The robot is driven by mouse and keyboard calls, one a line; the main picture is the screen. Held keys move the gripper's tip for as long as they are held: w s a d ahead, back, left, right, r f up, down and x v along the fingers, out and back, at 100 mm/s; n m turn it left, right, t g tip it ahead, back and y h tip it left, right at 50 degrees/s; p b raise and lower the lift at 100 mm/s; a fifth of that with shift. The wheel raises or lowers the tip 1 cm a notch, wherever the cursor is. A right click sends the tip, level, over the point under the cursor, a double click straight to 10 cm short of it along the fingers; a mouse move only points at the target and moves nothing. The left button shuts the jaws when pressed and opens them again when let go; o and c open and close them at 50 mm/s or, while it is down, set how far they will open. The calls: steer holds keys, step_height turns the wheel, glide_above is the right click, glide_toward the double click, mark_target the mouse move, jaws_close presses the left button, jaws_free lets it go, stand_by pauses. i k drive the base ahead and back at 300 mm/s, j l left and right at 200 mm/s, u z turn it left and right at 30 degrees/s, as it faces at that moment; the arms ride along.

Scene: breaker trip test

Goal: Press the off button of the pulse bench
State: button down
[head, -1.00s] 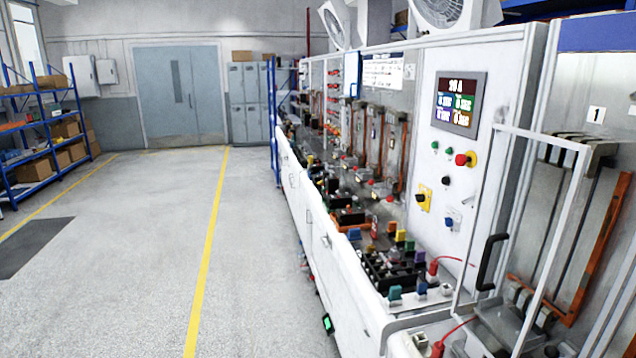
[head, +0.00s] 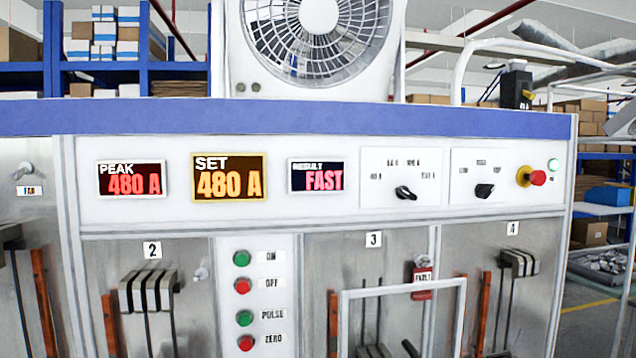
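The pulse bench (head: 270,230) fills the head view, face on. A button panel between bays 2 and 3 holds a column of buttons. The red OFF button (head: 242,286) is second from the top, below the green ON button (head: 242,258). Below it are the green PULSE button (head: 244,318) and the red ZERO button (head: 246,343). The displays read PEAK 480 A (head: 131,179), SET 480 A (head: 230,178) and RESULT FAST (head: 318,177). My gripper is not in view.
A white-framed guard (head: 402,290) stands in front of bay 3, with a red tag (head: 422,280) near it. Two rotary knobs and a red emergency stop (head: 538,178) are at upper right. A fan (head: 312,40) sits on top. Shelves stand behind.

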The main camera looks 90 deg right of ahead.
mark_target(242, 288)
steer(key=z, duration=2.6)
